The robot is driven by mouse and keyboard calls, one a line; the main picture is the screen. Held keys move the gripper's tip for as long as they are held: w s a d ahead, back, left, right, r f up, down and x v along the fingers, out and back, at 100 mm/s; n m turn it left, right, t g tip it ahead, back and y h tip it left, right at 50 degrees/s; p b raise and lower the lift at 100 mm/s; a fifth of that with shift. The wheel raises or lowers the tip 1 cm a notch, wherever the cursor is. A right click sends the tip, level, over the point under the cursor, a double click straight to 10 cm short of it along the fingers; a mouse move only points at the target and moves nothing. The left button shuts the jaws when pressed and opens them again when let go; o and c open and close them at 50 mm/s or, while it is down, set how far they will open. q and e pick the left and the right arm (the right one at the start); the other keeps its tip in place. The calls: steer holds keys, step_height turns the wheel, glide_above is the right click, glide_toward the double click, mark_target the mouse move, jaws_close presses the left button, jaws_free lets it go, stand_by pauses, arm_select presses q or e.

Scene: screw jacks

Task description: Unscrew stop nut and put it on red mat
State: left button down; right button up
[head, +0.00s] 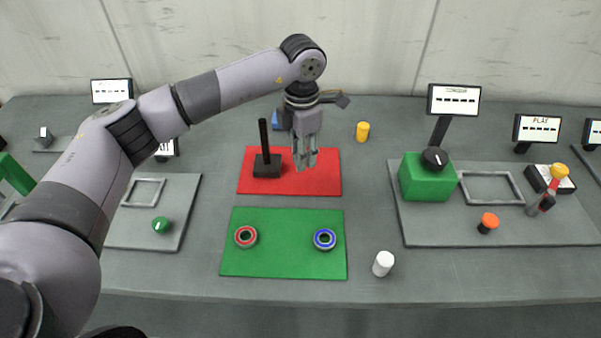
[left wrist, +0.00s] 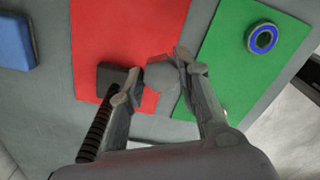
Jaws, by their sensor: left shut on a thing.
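My left gripper (head: 304,160) hangs over the right part of the red mat (head: 320,183), to the right of the screw jack. In the left wrist view, its fingers (left wrist: 155,85) are shut on a grey hex stop nut (left wrist: 162,80), held above the mat. The nut is hard to make out in the head view. The screw jack has a black block base (head: 267,166) and an upright black rod (head: 263,136), and stands on the red mat. In the left wrist view the rod (left wrist: 98,128) shows its thread, clear of the nut. My right gripper is out of view.
A green mat (head: 285,265) in front holds a red ring (head: 246,236) and a blue ring (head: 324,239). A yellow cylinder (head: 362,132) and a white one (head: 383,263) stand to the right. A board (head: 440,230) with a green box (head: 425,183) lies further right.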

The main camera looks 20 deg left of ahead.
mark_target(301, 186)
arm_select(q)
step_height(301, 186, down, 9)
steer(key=shift+r+p, duration=0.15)
steer(key=shift+p, duration=0.65)
steer(key=shift+f, duration=0.25)
steer(key=c, duration=1.2)
jaws_free()
steer(key=shift+r, duration=0.15)
